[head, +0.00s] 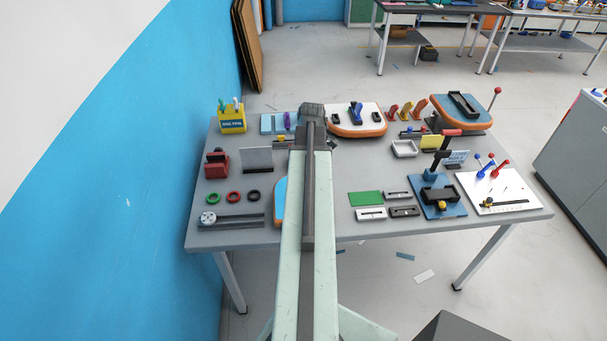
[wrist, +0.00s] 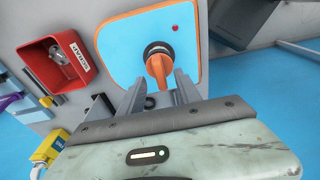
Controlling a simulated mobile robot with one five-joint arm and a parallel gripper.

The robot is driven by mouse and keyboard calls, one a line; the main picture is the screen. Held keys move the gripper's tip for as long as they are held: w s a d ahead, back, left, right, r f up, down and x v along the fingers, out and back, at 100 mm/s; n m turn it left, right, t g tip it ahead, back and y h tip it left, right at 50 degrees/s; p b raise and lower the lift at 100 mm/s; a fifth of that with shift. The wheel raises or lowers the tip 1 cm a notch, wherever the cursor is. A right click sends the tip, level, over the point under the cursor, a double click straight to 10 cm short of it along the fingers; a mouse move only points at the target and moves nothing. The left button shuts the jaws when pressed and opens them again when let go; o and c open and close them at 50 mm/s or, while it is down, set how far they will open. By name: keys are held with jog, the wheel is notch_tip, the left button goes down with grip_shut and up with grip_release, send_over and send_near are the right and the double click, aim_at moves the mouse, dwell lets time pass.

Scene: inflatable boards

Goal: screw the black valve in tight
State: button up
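In the wrist view a blue board with an orange rim (wrist: 115,45) lies on the grey table. The black valve (wrist: 155,48) shows as a dark round collar at the board, with an orange handle-like part (wrist: 159,68) standing out of it towards me. How far the valve sits in the board I cannot tell. My gripper (wrist: 160,80) is open, its two grey fingers on either side of the orange part, with visible gaps. In the head view my arm hides the gripper and valve; only the left edge of the blue board (head: 280,198) shows.
A red scrap bin (wrist: 58,65) stands left of the board in the wrist view. In the head view, three rings (head: 233,197) and a grey slide fixture (head: 230,220) lie left of my arm. A green plate (head: 365,198) and a blue clamp stand (head: 440,208) are to the right.

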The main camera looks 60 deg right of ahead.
jog(key=f+b, duration=0.2)
jog(key=f, duration=0.2)
jog(key=shift+w+a+f+b, duration=0.15)
jog(key=shift+w+b, duration=0.1)
jog(key=shift+b, duration=0.15)
jog(key=shift+r, duration=0.2)
grip_shut()
jog(key=m, duration=0.3)
jog(key=shift+m, duration=0.3)
